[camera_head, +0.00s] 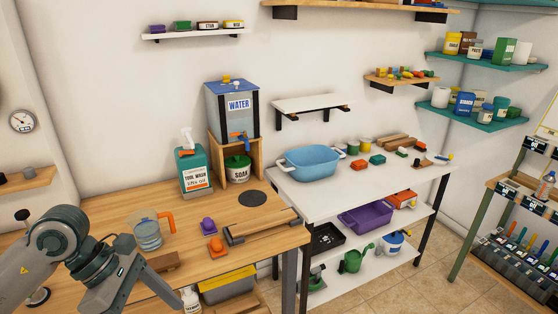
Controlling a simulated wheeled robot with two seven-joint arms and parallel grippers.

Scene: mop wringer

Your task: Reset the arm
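My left arm comes in from the lower left over the wooden workbench (216,279). My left gripper (125,296) is low in the view, with its two grey fingers spread apart and nothing visible between them. The fingertips are close to the bottom edge. A clear measuring jug (148,235) with an orange handle stands on the bench just beyond the gripper, apart from it. A brown block (163,262) lies to the right of the gripper. My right gripper is not in view.
On the bench stand a green tool wash bottle (195,170), a water tank (232,110) over a soap pot (237,168), small purple (207,225) and orange (216,246) items, and a wooden tray (262,226). A white cart (350,186) carries a blue basin (309,163).

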